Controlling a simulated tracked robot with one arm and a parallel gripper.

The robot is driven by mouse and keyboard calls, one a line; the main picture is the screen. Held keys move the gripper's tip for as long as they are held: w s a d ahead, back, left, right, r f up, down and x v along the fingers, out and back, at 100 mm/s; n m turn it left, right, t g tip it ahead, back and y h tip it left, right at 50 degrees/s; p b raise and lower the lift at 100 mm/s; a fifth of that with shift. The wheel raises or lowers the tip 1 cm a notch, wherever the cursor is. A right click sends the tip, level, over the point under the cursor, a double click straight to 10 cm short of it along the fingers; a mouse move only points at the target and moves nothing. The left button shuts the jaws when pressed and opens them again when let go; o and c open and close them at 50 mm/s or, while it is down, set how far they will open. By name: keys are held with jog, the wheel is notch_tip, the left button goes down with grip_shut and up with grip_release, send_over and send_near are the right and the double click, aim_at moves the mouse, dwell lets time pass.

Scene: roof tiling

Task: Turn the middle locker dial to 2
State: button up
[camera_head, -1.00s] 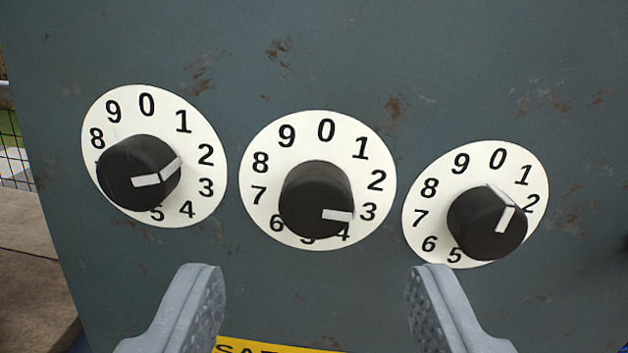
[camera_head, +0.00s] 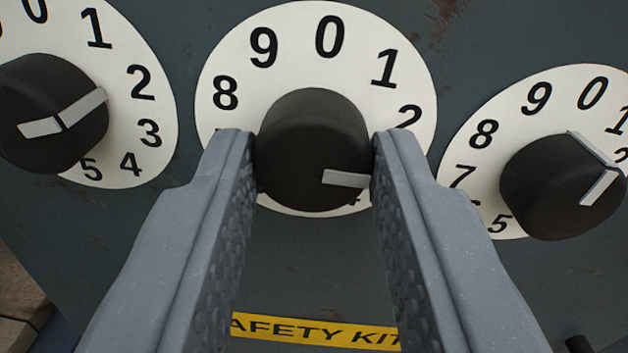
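The middle dial is a white disc (camera_head: 225,60) with black numbers and a black round knob (camera_head: 312,120). The white mark on the knob points right, roughly toward 3, which is hidden behind my right finger. The 0, 1, 8 and 9 show clearly, and the 2 shows partly. My gripper (camera_head: 313,165) has one finger on each side of the middle knob. Both fingertips appear to touch the knob's sides, shut on it. The lower numbers are mostly covered by the fingers and knob.
A left dial (camera_head: 150,110) and a right dial (camera_head: 510,115) with similar black knobs flank the middle one. The right finger is close to the right dial. A yellow safety kit label (camera_head: 315,332) sits below on the grey-green panel (camera_head: 310,265).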

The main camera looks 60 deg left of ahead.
jog(key=shift+s+a+n, duration=0.1)
jog(key=shift+n, duration=1.7)
jog(key=o, duration=1)
jog(key=shift+c, duration=0.2)
jog(key=shift+d, duration=0.3)
jog(key=p+v, duration=0.3)
jog(key=v, duration=1)
jog(key=shift+s, duration=0.15)
